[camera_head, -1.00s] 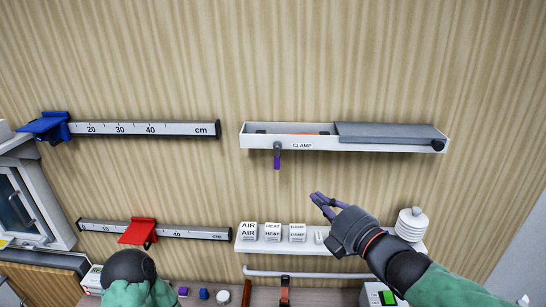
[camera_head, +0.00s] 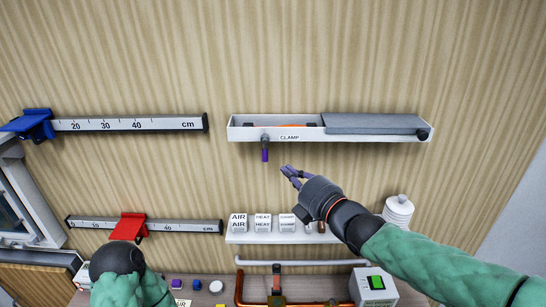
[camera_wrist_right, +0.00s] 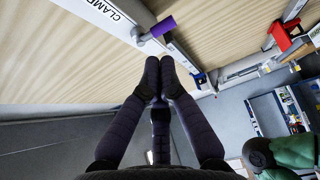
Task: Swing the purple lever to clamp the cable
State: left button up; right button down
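A grey cover (camera_head: 375,123) closes the tray's right part. Below are a shelf with several labelled white blocks (camera_head: 263,222) and a white ribbed object (camera_head: 398,209). Rails with blue (camera_head: 37,125) and red (camera_head: 129,227) sliders are at left. The wall around the lever is bare.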

aim_at(267, 155)
jog(key=p+x, duration=0.2)
jog(key=x, duration=0.5)
jog(key=shift+w+a, duration=0.15)
jog(key=shift+w, duration=0.05)
